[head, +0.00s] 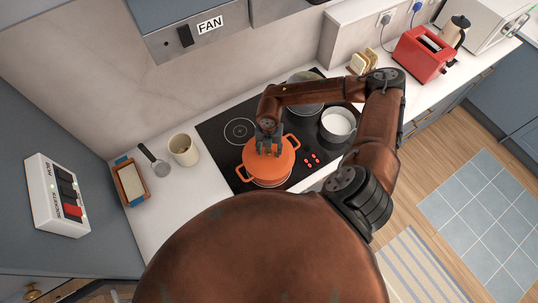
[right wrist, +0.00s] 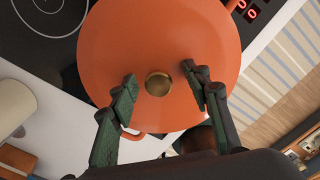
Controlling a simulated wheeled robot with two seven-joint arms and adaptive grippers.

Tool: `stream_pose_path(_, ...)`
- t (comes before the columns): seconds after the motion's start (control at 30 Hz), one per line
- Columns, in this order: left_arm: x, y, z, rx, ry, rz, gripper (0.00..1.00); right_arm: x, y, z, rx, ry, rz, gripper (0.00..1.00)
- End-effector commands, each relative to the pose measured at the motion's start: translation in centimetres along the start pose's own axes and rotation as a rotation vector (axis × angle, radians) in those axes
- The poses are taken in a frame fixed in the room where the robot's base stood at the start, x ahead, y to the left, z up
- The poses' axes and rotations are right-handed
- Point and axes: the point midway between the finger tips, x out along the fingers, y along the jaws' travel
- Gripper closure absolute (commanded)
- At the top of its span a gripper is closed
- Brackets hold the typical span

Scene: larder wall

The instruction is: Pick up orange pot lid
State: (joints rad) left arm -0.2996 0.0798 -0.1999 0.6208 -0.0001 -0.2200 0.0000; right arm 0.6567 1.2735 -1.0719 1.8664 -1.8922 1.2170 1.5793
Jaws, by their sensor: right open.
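The orange pot lid (head: 257,162) sits on an orange pot (head: 265,182) on the black cooktop in the head view. In the right wrist view the lid (right wrist: 160,45) fills the upper middle, with a round brass-coloured knob (right wrist: 158,84) at its centre. My right gripper (head: 267,150) is over the lid. In the right wrist view its two fingers (right wrist: 160,80) are open, one on each side of the knob, with gaps between them and it. My left gripper is not in view.
A pot with white contents (head: 338,122) stands right of the orange pot on the cooktop (head: 222,137). A cream mug (head: 183,150), a ladle (head: 153,158) and a tray (head: 131,183) are on the left counter. A red toaster (head: 424,54) stands at the right.

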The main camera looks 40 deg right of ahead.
Motion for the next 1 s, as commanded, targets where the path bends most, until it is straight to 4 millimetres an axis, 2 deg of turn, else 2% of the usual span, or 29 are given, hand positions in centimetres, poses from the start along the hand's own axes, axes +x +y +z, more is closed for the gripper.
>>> stream_pose_path(0.07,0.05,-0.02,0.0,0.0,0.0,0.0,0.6,0.28,-0.01,-0.17,-0.001,0.003,0.001,0.72)
stream_pose_path(0.47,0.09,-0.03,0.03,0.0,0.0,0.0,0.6,0.51,0.0,-0.32,-0.002,0.005,0.001,0.99)
stream_pose_path(1.0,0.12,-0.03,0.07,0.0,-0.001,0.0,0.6,0.65,-0.17,-0.43,-0.002,0.008,-0.003,1.0)
